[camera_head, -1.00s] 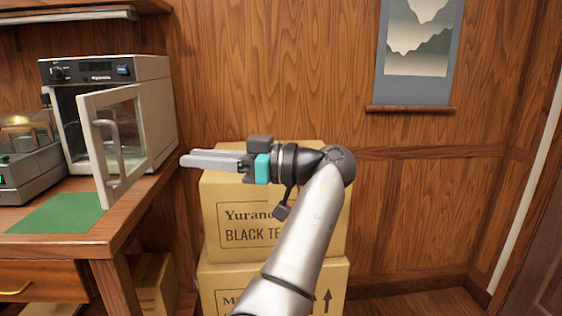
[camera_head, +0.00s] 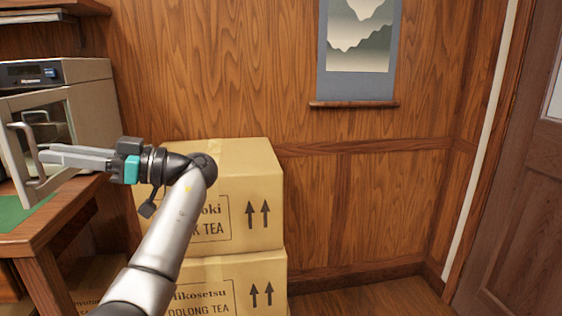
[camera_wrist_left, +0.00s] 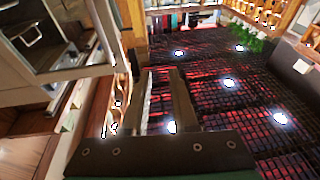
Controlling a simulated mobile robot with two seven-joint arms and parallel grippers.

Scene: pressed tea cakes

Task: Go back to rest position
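My left gripper (camera_head: 45,153) points left at the left side of the head view, on my silver arm that rises from the bottom. Its two grey fingers overlap the oven door in the picture; I cannot tell the distance between them. In the left wrist view the fingers (camera_wrist_left: 161,72) stand apart with nothing held between them. My right gripper is in neither current view.
A steel oven (camera_head: 95,92) with its door (camera_head: 55,120) swung open stands on a wooden counter (camera_head: 55,222) at the left. Stacked tea cartons (camera_head: 255,185) stand behind my arm. A scroll (camera_head: 358,88) hangs on the wall. The right side looks clear up to a door (camera_head: 520,200).

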